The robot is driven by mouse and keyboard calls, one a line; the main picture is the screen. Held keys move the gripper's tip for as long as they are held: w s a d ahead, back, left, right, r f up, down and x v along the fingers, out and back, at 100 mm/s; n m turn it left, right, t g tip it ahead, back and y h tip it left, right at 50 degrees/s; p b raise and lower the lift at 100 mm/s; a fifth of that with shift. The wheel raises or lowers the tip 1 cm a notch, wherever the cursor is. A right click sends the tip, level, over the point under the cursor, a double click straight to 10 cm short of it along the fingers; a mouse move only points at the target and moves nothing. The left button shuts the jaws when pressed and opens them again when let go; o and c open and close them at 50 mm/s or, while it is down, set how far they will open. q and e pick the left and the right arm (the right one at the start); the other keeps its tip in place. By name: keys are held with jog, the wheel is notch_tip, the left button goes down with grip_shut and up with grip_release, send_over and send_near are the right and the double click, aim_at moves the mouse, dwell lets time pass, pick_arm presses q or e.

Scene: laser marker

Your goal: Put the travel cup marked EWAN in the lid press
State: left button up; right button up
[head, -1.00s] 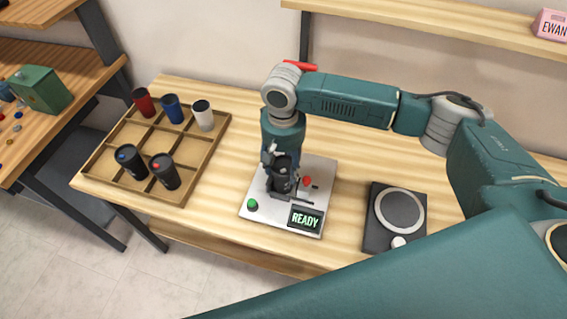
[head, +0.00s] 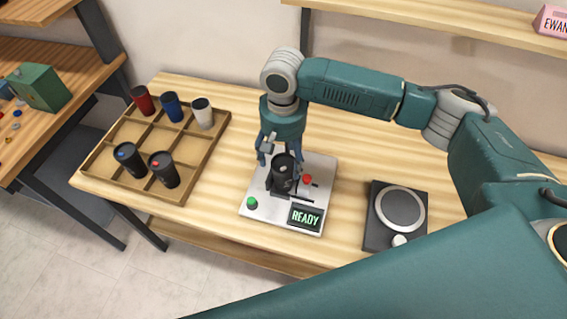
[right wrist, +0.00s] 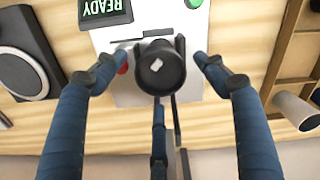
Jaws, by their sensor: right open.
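A black travel cup (head: 283,170) stands upright in the holder of a white-based machine (head: 256,190) with a lit READY screen. A small pale mark on its side is too small to read. In the right wrist view the cup (right wrist: 160,80) shows from above, with a light square patch on its dark top. My right gripper (head: 281,155) is above and around the cup. Its fingers are open, spread apart from the cup in the right wrist view (right wrist: 158,72). My left gripper is not in view. I cannot tell which device is the lid press.
A dark device (head: 376,238) with a round grey plate and knob stands to the right. A wooden divided tray (head: 106,150) on the left holds several cups. The machine has a green button (head: 252,203).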

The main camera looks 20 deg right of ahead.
notch_tip(320, 180, up, 9)
jog(key=b, duration=0.1)
jog(key=shift+r+b, duration=0.15)
jog(key=shift+b, duration=0.15)
dwell(0.4)
